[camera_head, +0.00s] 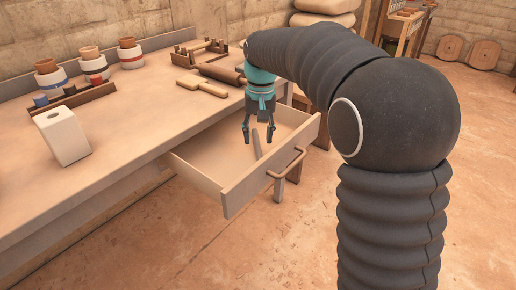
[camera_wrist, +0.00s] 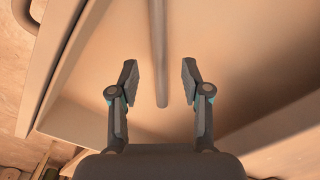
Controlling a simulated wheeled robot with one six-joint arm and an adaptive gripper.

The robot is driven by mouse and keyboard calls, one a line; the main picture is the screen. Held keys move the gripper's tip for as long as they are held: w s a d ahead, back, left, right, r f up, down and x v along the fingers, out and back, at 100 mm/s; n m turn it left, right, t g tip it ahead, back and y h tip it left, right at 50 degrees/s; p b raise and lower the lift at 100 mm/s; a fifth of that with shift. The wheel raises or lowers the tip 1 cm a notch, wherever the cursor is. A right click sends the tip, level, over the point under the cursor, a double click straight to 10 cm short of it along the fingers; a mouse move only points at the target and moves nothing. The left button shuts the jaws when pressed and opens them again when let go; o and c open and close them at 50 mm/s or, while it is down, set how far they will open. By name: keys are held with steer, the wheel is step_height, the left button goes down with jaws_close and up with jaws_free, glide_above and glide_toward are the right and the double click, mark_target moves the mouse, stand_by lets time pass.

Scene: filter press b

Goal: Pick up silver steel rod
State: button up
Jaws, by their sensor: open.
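The steel rod (camera_head: 257,145) lies in the open drawer (camera_head: 232,190), near its front. It looks grey and thin. In the wrist view the rod (camera_wrist: 158,50) runs from the top edge down to between my fingertips, its near end showing there. My gripper (camera_head: 258,138) points down over the drawer, above or beside the rod. In the wrist view my gripper (camera_wrist: 160,80) is open, with one finger on each side of the rod and a gap on both sides. How far the fingertips are above the rod I cannot tell.
The drawer's front panel and handle (camera_head: 288,170) stand out from the workbench (camera_head: 130,140). Drawer walls surround the rod closely on the front side. On the bench are a white block (camera_head: 62,138), several jars (camera_head: 92,65), and wooden tools (camera_head: 201,86).

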mark_target(258, 148)
steer(key=shift+f, duration=1.3)
jaws_close()
